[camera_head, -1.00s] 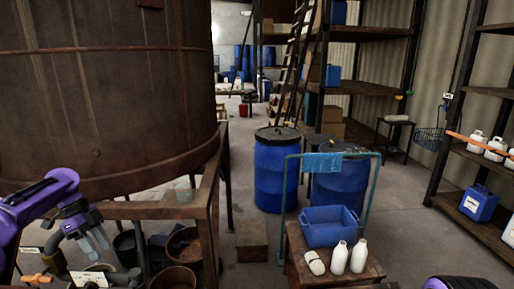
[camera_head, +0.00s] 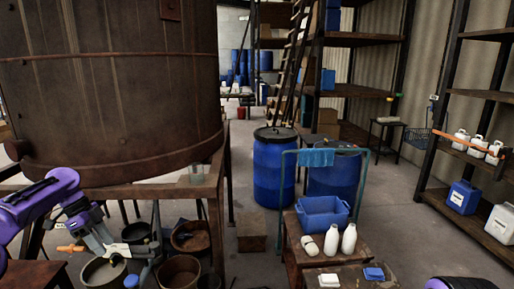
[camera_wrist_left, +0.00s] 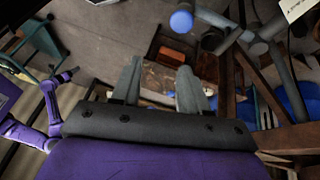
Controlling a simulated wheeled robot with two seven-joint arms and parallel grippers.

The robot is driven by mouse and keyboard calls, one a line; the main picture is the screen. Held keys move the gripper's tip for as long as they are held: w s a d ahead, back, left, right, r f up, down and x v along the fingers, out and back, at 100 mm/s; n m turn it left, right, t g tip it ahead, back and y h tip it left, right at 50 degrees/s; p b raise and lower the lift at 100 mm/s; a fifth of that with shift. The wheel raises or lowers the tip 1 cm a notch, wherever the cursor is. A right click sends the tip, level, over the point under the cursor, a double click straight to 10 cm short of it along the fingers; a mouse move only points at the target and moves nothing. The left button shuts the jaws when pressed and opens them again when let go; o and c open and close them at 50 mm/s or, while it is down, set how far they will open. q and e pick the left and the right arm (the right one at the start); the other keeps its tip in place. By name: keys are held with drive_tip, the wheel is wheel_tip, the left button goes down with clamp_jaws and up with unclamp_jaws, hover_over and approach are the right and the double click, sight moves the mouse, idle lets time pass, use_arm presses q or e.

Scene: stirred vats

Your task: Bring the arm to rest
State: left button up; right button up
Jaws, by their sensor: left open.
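My left gripper (camera_head: 104,245) hangs at the lower left of the head view, in front of the big brown vat's stand. Its jaws are open, with nothing between them. In the left wrist view its two grey fingers (camera_wrist_left: 160,88) stand apart over the floor and some blurred brown things. Another purple arm of mine shows at the left of that view; its end (camera_wrist_left: 67,76) is too small to read.
The brown vat (camera_head: 110,85) on its wooden stand (camera_head: 215,185) fills the left, with buckets (camera_head: 180,272) below. A wooden stool (camera_head: 300,262) holds a blue tub (camera_head: 322,215) and white bottles (camera_head: 349,238). Blue drums (camera_head: 272,175) stand behind.

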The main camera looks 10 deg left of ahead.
use_arm(q)
drive_tip(key=w+d+f+n+t, duration=0.6)
drive_tip(key=w+d+f+n, duration=0.15)
drive_tip(key=w+n, duration=0.35)
drive_tip(key=s+d+f+n+y+b, duration=0.1)
drive_tip(key=s+d+f+n+y, duration=0.2)
drive_tip(key=f, duration=0.4)
drive_tip(key=s+d+f+n+t+b, duration=0.1)
drive_tip(key=s+d+f+n+b, duration=0.2)
drive_tip(key=f, duration=0.4)
drive_tip(key=s+d+f+n+y, duration=0.25)
drive_tip(key=d+f, duration=0.25)
drive_tip(key=f, duration=0.3)
drive_tip(key=s+f+g+y+b, duration=0.1)
drive_tip(key=s+f, duration=0.3)
drive_tip(key=s, duration=0.8)
drive_tip(key=s+d+f+n+g+y+b, duration=0.1)
drive_tip(key=s+f+b, duration=0.2)
drive_tip(key=s, duration=0.9)
drive_tip(key=s+d+f+g+y+b, duration=0.1)
drive_tip(key=s+f, duration=0.4)
drive_tip(key=s, duration=0.6)
drive_tip(key=shift+s+d+b, duration=0.15)
drive_tip(key=shift+s+b, duration=0.25)
drive_tip(key=shift+b, duration=0.45)
use_arm(e)
wheel_tip(320, 180, down, 11)
drive_tip(key=shift+w, duration=0.4)
drive_tip(key=shift+a, duration=0.1)
